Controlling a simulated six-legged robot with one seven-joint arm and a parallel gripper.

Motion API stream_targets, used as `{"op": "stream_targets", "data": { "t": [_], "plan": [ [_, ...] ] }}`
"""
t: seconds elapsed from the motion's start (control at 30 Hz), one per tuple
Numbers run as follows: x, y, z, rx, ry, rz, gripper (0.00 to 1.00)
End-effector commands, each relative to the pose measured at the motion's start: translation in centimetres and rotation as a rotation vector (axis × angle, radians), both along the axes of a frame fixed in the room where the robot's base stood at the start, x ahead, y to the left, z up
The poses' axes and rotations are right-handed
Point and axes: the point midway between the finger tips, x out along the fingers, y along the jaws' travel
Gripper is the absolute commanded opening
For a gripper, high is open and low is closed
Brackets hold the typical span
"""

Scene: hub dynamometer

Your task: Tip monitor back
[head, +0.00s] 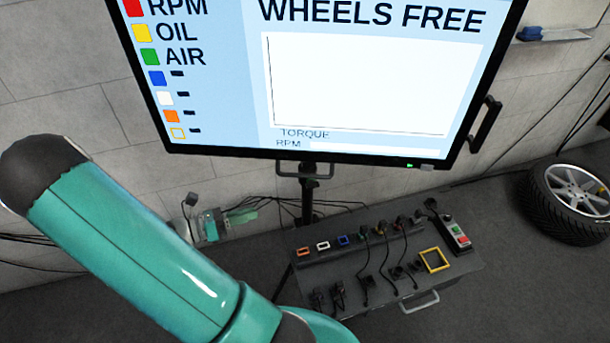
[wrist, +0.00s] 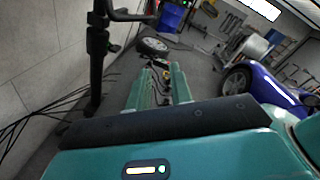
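The monitor (head: 365,85) is a large black-framed screen reading "WHEELS FREE", at the top of the head view with its top edge cut off. A dark handle (head: 304,169) sits under its lower edge, and another handle (head: 487,125) is on its right side. It stands on a black pole (head: 307,200), which also shows at the left of the wrist view (wrist: 96,65). My gripper (head: 250,211) is below the monitor, left of the pole and apart from it. In the wrist view its two teal fingers (wrist: 160,85) are apart with nothing gripped between them.
A dark console (head: 390,262) with coloured frames, plugs and cables stands below the monitor. A wheel (head: 570,200) lies at the right. Cables run along the grey wall (head: 60,90). A blue car (wrist: 265,95) and a blue bin (wrist: 170,17) show in the wrist view.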

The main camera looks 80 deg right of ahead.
Motion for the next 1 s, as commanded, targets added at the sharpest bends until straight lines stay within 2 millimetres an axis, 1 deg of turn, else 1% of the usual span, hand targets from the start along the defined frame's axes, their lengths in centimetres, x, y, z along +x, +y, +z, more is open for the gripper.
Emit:
{"op": "stream_targets", "data": {
  "t": [0.03,0.2,0.3,0.4,0.53,0.67,0.77,1.0],
  "plan": [
    [-0.6,-0.9,-0.7,0.009,0.088,0.015,0.22],
    [-2.2,-3.7,-2.5,0.045,0.380,0.069,0.22],
    [-3.0,-5.0,-3.4,0.066,0.528,0.094,0.22],
    [-3.4,-5.9,-4.0,0.079,0.631,0.112,0.22],
    [-3.6,-6.5,-4.3,0.088,0.688,0.122,0.22],
    [-4.1,-7.0,-4.0,0.089,0.692,0.121,0.22],
    [-5.0,-7.9,-3.4,0.088,0.692,0.119,0.22],
    [-7.8,-11.1,-1.6,0.089,0.688,0.118,0.22]
  ]
}}
